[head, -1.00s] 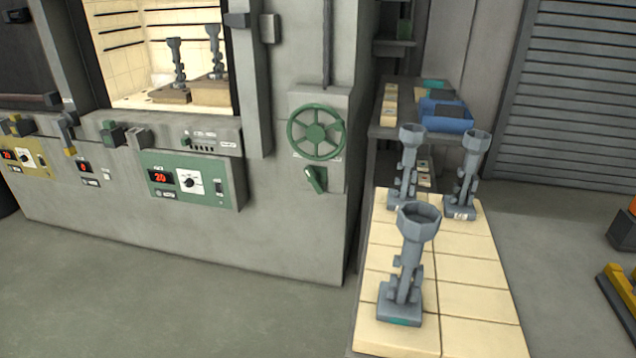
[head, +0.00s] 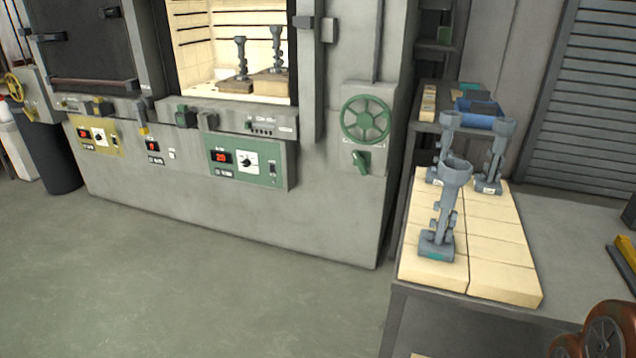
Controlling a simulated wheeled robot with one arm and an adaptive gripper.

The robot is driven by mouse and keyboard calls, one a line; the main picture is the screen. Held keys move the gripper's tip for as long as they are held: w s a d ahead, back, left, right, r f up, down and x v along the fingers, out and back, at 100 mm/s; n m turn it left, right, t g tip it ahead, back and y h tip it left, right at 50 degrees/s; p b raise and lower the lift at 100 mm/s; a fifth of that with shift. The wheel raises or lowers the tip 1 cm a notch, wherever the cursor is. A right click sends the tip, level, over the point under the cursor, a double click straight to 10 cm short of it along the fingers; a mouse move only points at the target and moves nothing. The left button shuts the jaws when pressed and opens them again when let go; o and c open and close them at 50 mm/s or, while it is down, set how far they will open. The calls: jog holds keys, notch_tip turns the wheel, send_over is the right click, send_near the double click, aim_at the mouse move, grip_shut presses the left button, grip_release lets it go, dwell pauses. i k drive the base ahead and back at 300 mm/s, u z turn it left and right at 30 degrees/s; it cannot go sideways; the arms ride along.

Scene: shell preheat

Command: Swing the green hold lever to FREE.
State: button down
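The green hold lever (head: 361,160) is a short green handle on a grey plate on the furnace front, just below a green handwheel (head: 366,120). It looks slightly tilted from upright. Its markings are too small to read, so I cannot tell its labelled position. My gripper is not in view.
A green control panel (head: 245,160) reads 20, left of the lever. The open furnace chamber (head: 195,48) holds two grey shell pieces. A tiled-top table (head: 500,245) with several grey shells stands to the right. Open floor (head: 200,290) lies before the furnace. A reddish wheel (head: 606,335) is at lower right.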

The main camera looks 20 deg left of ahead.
aim_at(360, 161)
jog(key=u, duration=0.3)
jog(key=k, duration=0.8)
jog(key=u, duration=0.7)
jog(key=i, duration=0.65)
jog(key=u, duration=0.65)
jog(key=i, duration=0.95)
jog(key=z, duration=0.5)
jog(key=i, duration=0.75)
jog(key=z, duration=0.45)
